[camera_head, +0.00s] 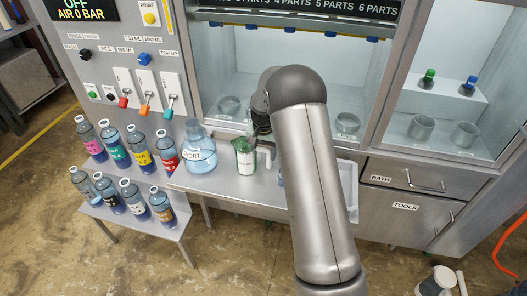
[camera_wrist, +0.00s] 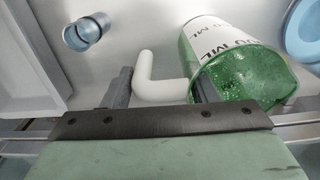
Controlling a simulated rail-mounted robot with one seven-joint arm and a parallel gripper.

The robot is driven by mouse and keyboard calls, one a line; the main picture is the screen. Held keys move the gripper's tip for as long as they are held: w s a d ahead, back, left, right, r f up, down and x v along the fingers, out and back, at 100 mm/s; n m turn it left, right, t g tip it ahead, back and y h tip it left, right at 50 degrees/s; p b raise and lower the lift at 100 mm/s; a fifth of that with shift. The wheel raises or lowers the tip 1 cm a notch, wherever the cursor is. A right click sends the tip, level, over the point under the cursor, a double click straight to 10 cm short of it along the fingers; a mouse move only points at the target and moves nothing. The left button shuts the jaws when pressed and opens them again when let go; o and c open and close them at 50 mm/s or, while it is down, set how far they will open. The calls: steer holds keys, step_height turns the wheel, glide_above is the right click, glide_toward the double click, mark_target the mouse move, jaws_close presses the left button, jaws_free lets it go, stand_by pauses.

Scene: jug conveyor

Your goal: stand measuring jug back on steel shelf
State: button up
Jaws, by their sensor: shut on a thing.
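The measuring jug (camera_head: 245,163) is green-tinted with a white label and a white handle. In the head view it looks upright at the steel shelf (camera_head: 222,184); I cannot tell whether its base touches the shelf. In the wrist view the jug (camera_wrist: 232,62) is at the upper right, with its open rim towards the camera. My gripper (camera_wrist: 160,88) is shut on the jug's white handle (camera_wrist: 158,90), one finger on each side.
Several colour-labelled bottles (camera_head: 110,143) stand on racks further left. A pale tray (camera_head: 349,185) lies right of my arm. In the wrist view a small clear blue cup (camera_wrist: 87,31) is at the upper left.

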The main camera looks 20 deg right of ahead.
steer(key=shift+f, duration=0.15)
steer(key=o, duration=1.3)
